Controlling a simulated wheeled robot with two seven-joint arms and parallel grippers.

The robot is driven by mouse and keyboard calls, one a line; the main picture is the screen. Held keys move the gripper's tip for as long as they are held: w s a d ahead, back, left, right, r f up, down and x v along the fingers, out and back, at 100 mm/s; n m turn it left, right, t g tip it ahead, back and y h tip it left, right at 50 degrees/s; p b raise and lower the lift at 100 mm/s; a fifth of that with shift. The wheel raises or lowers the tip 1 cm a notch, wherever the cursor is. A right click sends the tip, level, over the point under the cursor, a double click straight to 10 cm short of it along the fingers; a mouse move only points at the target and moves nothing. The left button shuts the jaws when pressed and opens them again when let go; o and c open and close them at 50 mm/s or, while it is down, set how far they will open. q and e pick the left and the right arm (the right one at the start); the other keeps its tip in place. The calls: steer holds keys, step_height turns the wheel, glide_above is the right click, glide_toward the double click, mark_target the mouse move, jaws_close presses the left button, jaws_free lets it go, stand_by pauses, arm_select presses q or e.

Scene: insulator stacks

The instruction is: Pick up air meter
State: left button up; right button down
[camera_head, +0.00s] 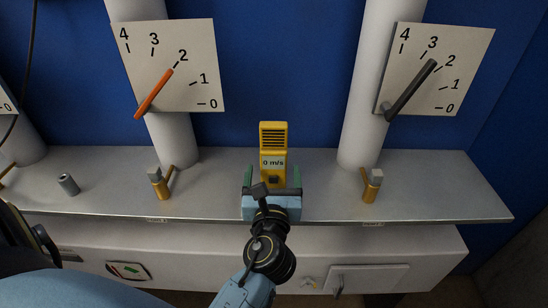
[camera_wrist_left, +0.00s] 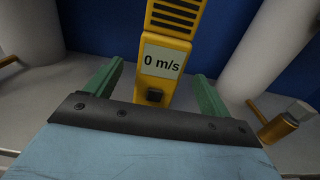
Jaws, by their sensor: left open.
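The air meter (camera_head: 273,142) is a yellow upright device with a dark slotted grille on top and a white display reading "0 m/s". It stands on the metal shelf in the middle of the head view. It also shows in the left wrist view (camera_wrist_left: 163,60), with a dark button below the display. My left gripper (camera_head: 272,178) is open, with one green finger on each side of the meter's lower part. In the left wrist view the fingers (camera_wrist_left: 158,92) have visible gaps to the meter. The meter's base is partly hidden by the gripper in the head view. My right gripper is not in view.
The grey shelf (camera_head: 430,195) carries brass valves at left (camera_head: 159,186) and right (camera_head: 372,186), plus a small grey cylinder (camera_head: 68,185). White pipes and dial plates (camera_head: 175,65) stand behind, before a blue wall. The shelf beside the meter is clear.

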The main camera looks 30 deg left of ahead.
mark_target(273, 166)
arm_select(q)
steer(key=shift+x, duration=0.9)
steer(key=x, duration=0.2)
steer(key=shift+w+a, duration=0.15)
steer(key=shift+w, duration=0.15)
steer(key=shift+w+a+f, duration=0.1)
steer(key=shift+w+a, duration=0.1)
steer(key=shift+w, duration=0.05)
steer(key=c, duration=1.2)
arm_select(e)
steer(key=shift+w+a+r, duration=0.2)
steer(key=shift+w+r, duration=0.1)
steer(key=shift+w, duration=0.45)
